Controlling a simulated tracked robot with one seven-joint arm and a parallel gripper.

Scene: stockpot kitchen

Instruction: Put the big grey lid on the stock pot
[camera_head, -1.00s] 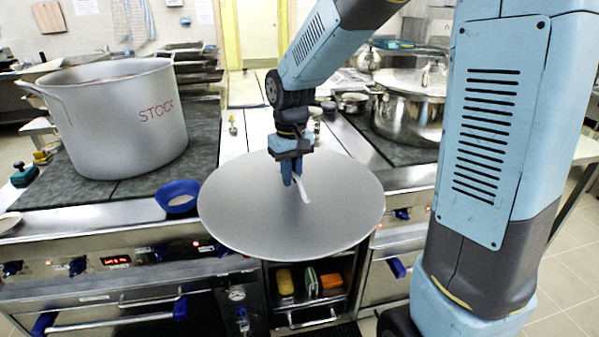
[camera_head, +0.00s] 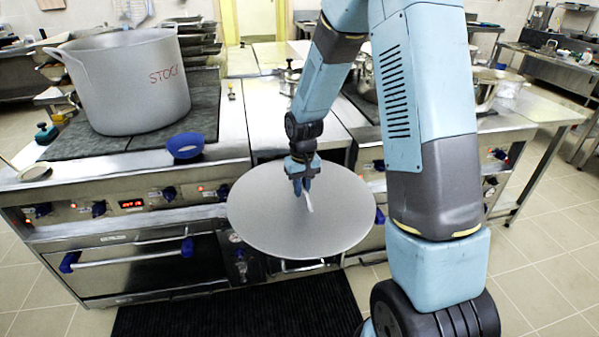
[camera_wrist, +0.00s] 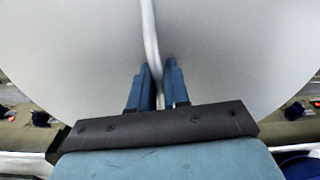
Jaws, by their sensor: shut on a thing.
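The big grey lid (camera_head: 270,220) is a wide, flat disc with a pale bar handle. My gripper (camera_head: 302,188) is shut on the handle and holds the lid in front of the counter edge. In the wrist view the lid (camera_wrist: 230,60) fills most of the picture, and the handle passes between the fingers of my gripper (camera_wrist: 158,88). The stock pot (camera_head: 130,90) is a tall grey pot marked STOCK in red, upright on the dark stove top at the left. No lid covers it, and its inside is mostly hidden.
A blue bowl (camera_head: 185,146) sits at the stove's front edge, between pot and lid. A shiny pot (camera_head: 490,88) stands on the right, partly behind my arm. Stacked dark pans (camera_head: 195,38) stand behind the stock pot. A black mat (camera_head: 240,310) lies on the clear floor in front.

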